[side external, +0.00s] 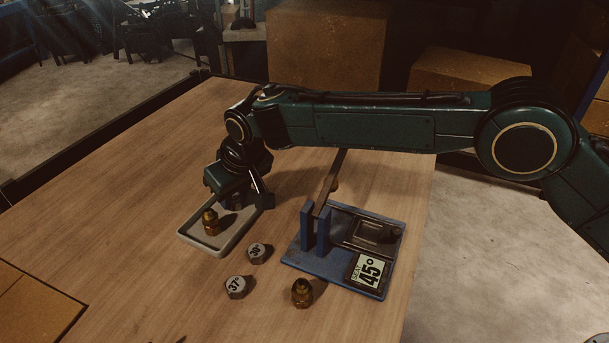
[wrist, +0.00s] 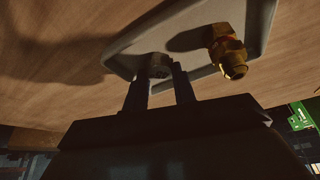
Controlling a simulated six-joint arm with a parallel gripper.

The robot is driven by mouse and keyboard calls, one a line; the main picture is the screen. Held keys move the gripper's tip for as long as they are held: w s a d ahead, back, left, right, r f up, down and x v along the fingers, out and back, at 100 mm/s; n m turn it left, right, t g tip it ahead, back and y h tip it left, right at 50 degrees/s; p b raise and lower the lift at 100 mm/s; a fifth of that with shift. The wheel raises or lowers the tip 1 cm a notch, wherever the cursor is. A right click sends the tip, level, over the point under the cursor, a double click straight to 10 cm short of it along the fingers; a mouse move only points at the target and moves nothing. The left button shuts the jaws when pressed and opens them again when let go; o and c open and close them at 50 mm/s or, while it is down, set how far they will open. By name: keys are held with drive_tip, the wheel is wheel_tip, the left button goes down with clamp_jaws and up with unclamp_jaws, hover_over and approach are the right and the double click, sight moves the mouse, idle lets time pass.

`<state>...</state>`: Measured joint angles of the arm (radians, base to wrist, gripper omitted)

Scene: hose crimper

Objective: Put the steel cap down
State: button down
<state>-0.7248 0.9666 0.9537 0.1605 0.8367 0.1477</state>
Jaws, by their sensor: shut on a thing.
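My gripper (side external: 236,202) points down over the right part of the grey tray (side external: 190,238). In the wrist view, the steel cap (wrist: 159,68) shows between the tips of my gripper (wrist: 160,78), which is shut on it. The cap is at the tray (wrist: 128,53); I cannot tell whether it touches the floor. The cap is hidden by the gripper in the side view. A brass fitting (side external: 210,222) stands in the tray, left of my gripper; it also shows in the wrist view (wrist: 228,50).
Steel caps marked 30° (side external: 257,253) and 37° (side external: 236,287) lie on the table in front of the tray. Another brass fitting (side external: 302,293) stands nearby. The blue-based crimper (side external: 335,281) with a "SEAT 45°" sign (side external: 369,271) is to the right.

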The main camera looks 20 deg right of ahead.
drive_tip(key=c, duration=1.4)
unclamp_jaws()
drive_tip(key=shift+c, duration=0.2)
drive_tip(key=v, duration=1.2)
drive_tip(key=shift+d+r, duration=0.15)
